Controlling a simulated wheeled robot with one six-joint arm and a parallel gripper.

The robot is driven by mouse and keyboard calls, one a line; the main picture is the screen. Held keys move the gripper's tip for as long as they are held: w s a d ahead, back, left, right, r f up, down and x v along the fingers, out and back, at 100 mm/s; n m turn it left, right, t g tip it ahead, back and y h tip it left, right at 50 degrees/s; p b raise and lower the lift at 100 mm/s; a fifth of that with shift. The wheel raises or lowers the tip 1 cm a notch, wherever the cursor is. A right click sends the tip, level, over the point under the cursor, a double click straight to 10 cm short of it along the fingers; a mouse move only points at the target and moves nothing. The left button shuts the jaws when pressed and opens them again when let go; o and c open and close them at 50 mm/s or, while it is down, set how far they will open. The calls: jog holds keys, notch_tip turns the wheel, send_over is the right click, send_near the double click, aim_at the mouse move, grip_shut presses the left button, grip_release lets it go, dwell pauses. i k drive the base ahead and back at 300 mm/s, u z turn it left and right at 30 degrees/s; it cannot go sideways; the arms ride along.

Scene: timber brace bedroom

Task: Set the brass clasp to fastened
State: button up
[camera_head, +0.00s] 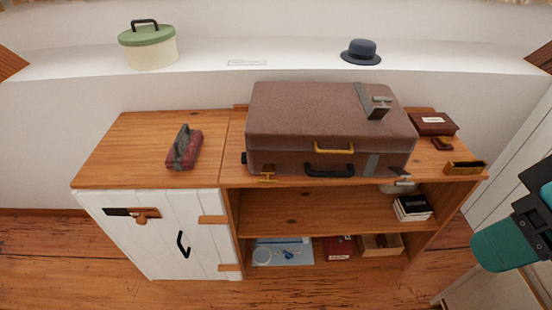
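The closed brown suitcase (290,120) lies flat on top of the wooden cabinet. A small T-shaped brass piece, which looks like the brass clasp (267,177), hangs low at the suitcase's front left, by the cabinet edge. It appears down and apart from the lid, but it is too small to be sure. A brass-coloured handle (334,149) is on the lid's front, above a black handle (330,171). A grey strap with a grey metal piece (380,103) lies on the lid at right. My gripper is not in view; only part of my arm shows at the right edge.
A dark red brush-like object (184,149) sits on the cabinet left of the suitcase. A red-brown box (433,124) and a brass-edged holder (465,168) are at right. A white door (160,235) and open shelves are below. A round green-lidded box (148,46) and hat (361,53) stand behind.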

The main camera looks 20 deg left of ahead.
aim_at(267, 170)
jog(key=k, duration=1.2)
jog(key=u, duration=0.7)
jog(key=i, duration=0.95)
